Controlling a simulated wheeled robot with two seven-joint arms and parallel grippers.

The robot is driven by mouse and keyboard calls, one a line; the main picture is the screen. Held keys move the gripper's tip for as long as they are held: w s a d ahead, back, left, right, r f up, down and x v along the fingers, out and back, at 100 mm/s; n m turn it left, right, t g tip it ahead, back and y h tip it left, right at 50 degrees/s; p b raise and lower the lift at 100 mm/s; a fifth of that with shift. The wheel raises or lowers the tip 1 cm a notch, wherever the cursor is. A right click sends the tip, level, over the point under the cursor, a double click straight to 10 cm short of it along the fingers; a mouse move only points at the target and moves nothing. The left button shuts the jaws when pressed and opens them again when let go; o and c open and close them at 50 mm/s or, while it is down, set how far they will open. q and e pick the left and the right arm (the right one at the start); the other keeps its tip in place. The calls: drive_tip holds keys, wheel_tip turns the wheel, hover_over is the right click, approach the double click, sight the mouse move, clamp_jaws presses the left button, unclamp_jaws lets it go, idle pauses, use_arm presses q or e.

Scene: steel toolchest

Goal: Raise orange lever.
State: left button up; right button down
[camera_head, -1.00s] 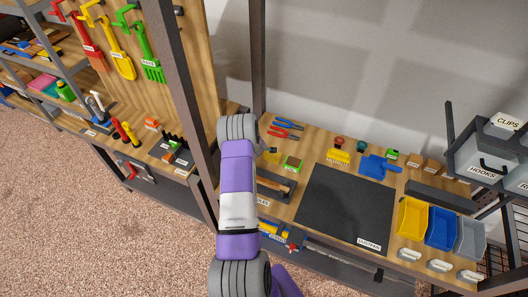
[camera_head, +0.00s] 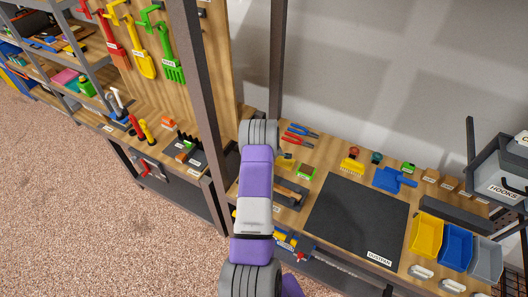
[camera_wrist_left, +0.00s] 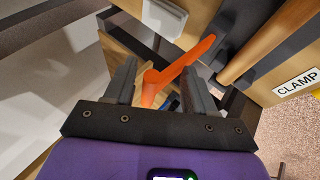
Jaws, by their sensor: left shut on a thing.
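The orange lever (camera_wrist_left: 178,72) shows in the left wrist view as a slanted bar, its upper end toward the right and its lower part between my fingers. My left gripper (camera_wrist_left: 160,86) is shut on the lever, with one grey finger on each side of it. In the head view my purple left arm rises through the middle; its gripper is hidden there, and I cannot make out the lever. My right gripper is in neither view.
A wooden bar and a CLAMP label (camera_wrist_left: 298,82) are close on the right in the wrist view. In the head view, a dark post (camera_head: 200,110) stands left of my arm. The workbench holds a black mat (camera_head: 357,220), a blue dustpan (camera_head: 389,179) and bins (camera_head: 426,236).

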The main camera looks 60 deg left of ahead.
use_arm(q)
drive_tip(key=shift+w+r, duration=0.25)
drive_tip(key=shift+w, duration=0.15)
drive_tip(key=shift+d+r, duration=0.2)
drive_tip(key=shift+r, duration=0.3)
drive_tip(key=s+v, duration=0.1)
drive_tip(key=v, duration=0.5)
drive_tip(key=shift+d, duration=0.3)
drive_tip(key=shift+f, duration=0.15)
